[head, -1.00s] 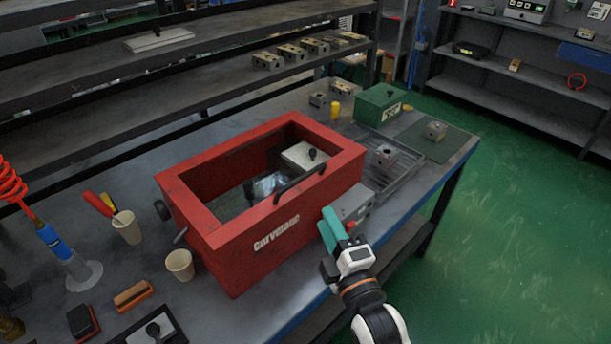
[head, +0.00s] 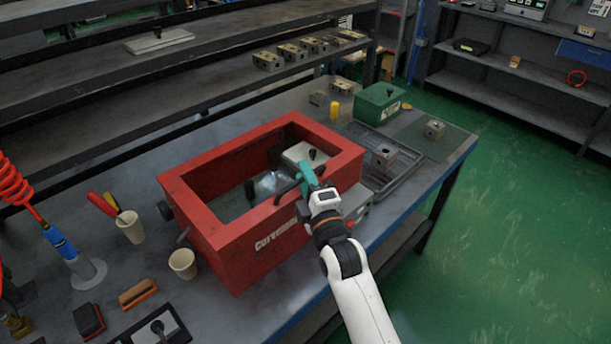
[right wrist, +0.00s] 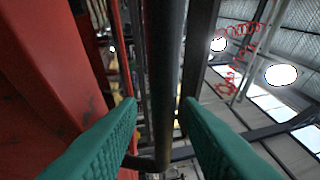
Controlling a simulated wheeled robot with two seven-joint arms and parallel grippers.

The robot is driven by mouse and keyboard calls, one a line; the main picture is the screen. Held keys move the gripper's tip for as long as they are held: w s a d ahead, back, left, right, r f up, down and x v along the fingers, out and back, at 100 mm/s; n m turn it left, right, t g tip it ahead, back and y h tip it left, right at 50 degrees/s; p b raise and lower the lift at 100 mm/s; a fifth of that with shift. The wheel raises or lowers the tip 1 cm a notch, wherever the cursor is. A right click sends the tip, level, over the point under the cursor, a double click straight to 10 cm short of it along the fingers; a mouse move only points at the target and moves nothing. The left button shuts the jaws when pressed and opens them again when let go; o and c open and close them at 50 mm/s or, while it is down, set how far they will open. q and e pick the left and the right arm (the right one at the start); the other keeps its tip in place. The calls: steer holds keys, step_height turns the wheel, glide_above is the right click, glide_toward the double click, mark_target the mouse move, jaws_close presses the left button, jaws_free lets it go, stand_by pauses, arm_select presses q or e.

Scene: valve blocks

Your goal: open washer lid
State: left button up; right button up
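The washer (head: 228,247) is a red box on the bench with pale lettering on its front. Its top is a red frame (head: 255,217) around a see-through or open middle; I cannot tell which. A black bar handle (head: 286,190) is at the front edge of the top, partly hidden by my right gripper (head: 306,176). In the right wrist view, the dark handle bar (right wrist: 164,70) runs between the two teal fingers of my right gripper (right wrist: 160,112). The fingers are apart, with gaps showing beside the bar. My left gripper is out of view.
A wire tray (head: 402,172) with a metal block (head: 384,155) lies right of the washer, near a green box (head: 379,104). Cups (head: 183,264) and brushes stand at the left. A grey box (head: 358,199) is close by my right wrist.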

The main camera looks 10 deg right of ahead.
jaws_close()
steer(key=shift+r+p, duration=0.5)
steer(key=shift+p, duration=0.15)
steer(key=w+a+r+p, duration=0.2)
steer(key=w+r+p, duration=0.1)
steer(key=r+p, duration=0.3)
steer(key=w+a+r+g+p, duration=0.1)
steer(key=w+a+r+p, duration=0.1)
steer(key=r+p, duration=0.4)
steer(key=shift+w+a+r+n, duration=0.3)
steer(key=shift+w+r, duration=0.3)
steer(key=shift+r, duration=0.65)
